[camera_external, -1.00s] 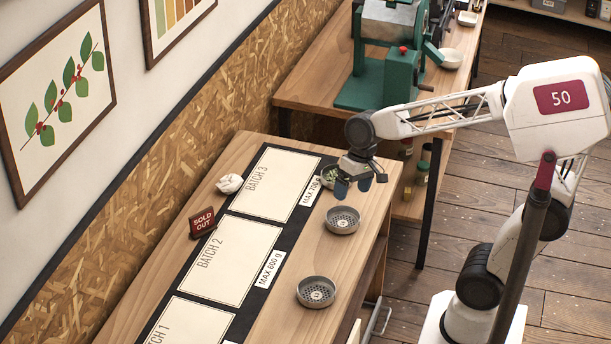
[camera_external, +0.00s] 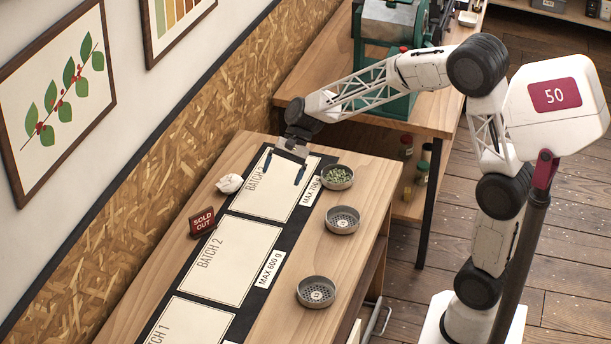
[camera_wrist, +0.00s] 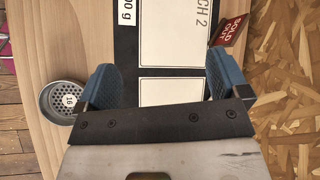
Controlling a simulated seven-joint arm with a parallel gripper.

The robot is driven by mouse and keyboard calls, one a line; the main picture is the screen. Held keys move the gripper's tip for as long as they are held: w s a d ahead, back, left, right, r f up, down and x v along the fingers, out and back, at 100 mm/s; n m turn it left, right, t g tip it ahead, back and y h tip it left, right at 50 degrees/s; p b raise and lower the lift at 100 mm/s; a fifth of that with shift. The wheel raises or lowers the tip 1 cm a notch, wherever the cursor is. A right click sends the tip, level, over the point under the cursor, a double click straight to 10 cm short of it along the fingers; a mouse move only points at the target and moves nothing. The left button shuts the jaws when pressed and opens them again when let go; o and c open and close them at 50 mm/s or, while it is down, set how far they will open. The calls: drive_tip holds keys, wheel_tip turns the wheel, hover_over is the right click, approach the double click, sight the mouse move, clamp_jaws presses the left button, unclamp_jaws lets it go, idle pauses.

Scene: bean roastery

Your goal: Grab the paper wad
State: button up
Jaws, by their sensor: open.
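The paper wad (camera_external: 229,184), white and crumpled, lies on the wooden table at the left edge of the BATCH 3 card (camera_external: 262,205). It does not show in the wrist view. My gripper (camera_external: 283,168) is open and empty, above the far part of the BATCH 3 card, to the right of the wad and apart from it. In the wrist view its two blue fingers stand wide apart with nothing between them (camera_wrist: 162,82).
A red SOLD OUT sign (camera_external: 202,222) stands just in front of the wad; it also shows in the wrist view (camera_wrist: 230,30). A bowl of green beans (camera_external: 338,177) and two perforated bowls (camera_external: 342,220) line the right side. An OSB wall (camera_external: 190,140) is behind the wad.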

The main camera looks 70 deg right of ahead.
drive_tip(key=w+d+f+m+t+y, duration=0.1)
drive_tip(key=w+d+f+m, duration=0.2)
drive_tip(key=w+d, duration=0.15)
drive_tip(key=w+d+f+m+t+y, duration=0.1)
drive_tip(key=w+d+f+m, duration=0.1)
drive_tip(key=w+d+f, duration=0.3)
drive_tip(key=m+t+y, duration=0.1)
drive_tip(key=m+t, duration=0.3)
drive_tip(key=m, duration=0.2)
approach(231, 180)
drive_tip(key=x, duration=0.2)
drive_tip(key=shift+w+a, duration=0.2)
drive_tip(key=shift+a, duration=0.05)
drive_tip(key=shift+x, duration=1.3)
drive_tip(key=shift+a, duration=0.1)
drive_tip(key=shift+x, duration=2.5)
drive_tip(key=shift+f, duration=0.1)
drive_tip(key=c, duration=1)
